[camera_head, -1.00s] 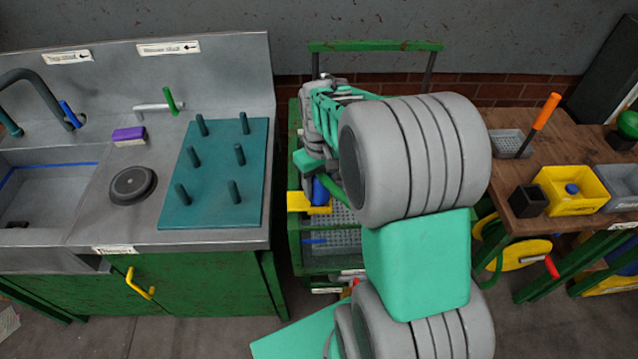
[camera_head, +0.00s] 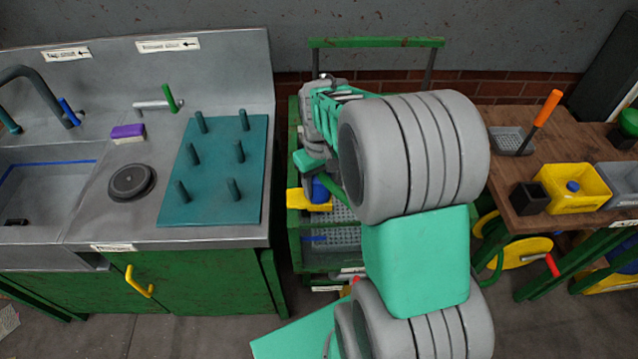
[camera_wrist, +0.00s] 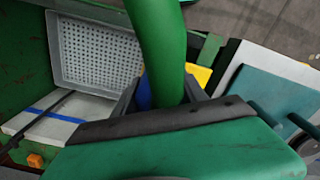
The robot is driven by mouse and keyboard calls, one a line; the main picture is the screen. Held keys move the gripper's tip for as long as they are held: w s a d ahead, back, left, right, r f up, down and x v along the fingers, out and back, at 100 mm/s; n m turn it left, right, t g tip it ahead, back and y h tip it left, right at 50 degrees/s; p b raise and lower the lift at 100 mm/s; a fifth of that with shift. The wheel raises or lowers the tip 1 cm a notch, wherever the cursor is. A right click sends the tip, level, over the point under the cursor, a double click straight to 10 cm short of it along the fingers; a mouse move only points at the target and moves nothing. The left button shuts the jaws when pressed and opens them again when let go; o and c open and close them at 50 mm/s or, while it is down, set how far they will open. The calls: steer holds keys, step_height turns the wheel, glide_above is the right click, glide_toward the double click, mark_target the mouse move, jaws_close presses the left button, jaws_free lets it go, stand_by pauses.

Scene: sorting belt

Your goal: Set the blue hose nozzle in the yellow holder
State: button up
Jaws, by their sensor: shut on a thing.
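The blue hose nozzle (camera_head: 321,190) shows in the head view just below my gripper (camera_head: 318,178), with a green hose running off it. My gripper is shut on it. The yellow holder (camera_head: 297,199) is at the left edge of the green cart, and the nozzle appears right at or above it. I cannot tell whether the nozzle is inside it. In the wrist view, the thick green hose (camera_wrist: 163,45) hides most of the grip. A strip of the blue nozzle (camera_wrist: 143,92) shows left of the hose, and part of the yellow holder (camera_wrist: 200,74) shows to its right.
The green cart (camera_head: 375,43) carries a grey perforated tray (camera_wrist: 98,55). A sink bench with a teal peg board (camera_head: 210,205) stands left. A wooden table (camera_head: 560,145) on the right holds a yellow bin (camera_head: 590,202). A yellow hose reel (camera_head: 525,252) sits below.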

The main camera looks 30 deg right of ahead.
steer(key=o, duration=1.3)
step_height(320, 180, up, 8)
steer(key=shift+f+b, duration=0.1)
steer(key=shift+b, duration=0.4)
